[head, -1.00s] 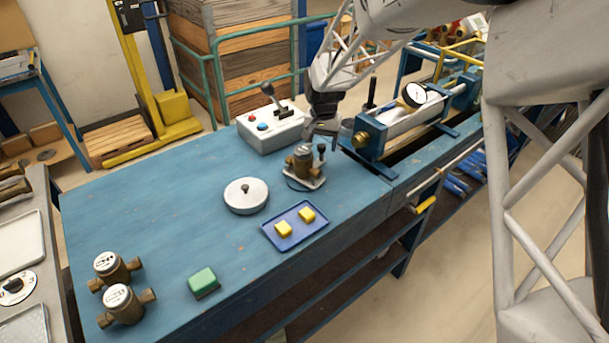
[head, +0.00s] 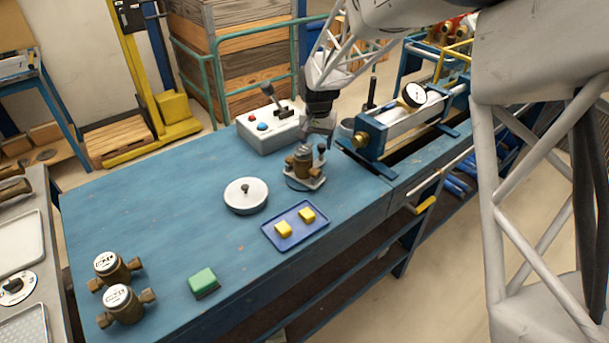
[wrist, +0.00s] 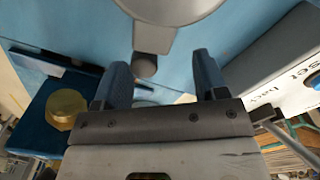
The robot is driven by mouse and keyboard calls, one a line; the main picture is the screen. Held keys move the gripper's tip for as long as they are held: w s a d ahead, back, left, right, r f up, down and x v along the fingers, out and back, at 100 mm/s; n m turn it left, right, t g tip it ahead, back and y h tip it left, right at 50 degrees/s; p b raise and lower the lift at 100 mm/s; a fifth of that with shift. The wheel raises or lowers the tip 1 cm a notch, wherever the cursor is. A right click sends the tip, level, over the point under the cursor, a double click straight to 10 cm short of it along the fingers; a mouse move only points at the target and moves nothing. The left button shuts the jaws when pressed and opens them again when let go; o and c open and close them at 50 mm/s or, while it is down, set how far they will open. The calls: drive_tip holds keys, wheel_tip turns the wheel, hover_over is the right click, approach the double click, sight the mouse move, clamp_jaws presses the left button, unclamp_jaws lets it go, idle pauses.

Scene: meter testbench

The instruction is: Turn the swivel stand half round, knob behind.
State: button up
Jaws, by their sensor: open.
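My gripper (head: 318,143) is just above and behind the stand, open and empty. In the wrist view, the stand's round grey part (wrist: 170,12) is cut off at the top. The dark knob (wrist: 145,66) appears between my open fingertips (wrist: 163,72), closer to the left one. I cannot tell whether the fingers are at knob height.
A control box (head: 268,130) with a lever stands behind left. The blue test rig (head: 375,148) with its brass fitting (wrist: 66,105) is close on the right.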

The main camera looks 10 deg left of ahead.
drive_tip(key=shift+a, duration=0.15)
drive_tip(key=shift+w+a, duration=0.2)
drive_tip(key=shift+a, duration=0.55)
drive_tip(key=shift+w+a, duration=0.1)
drive_tip(key=shift+a, duration=0.35)
idle(0.4)
drive_tip(key=shift+a, duration=0.75)
idle(0.4)
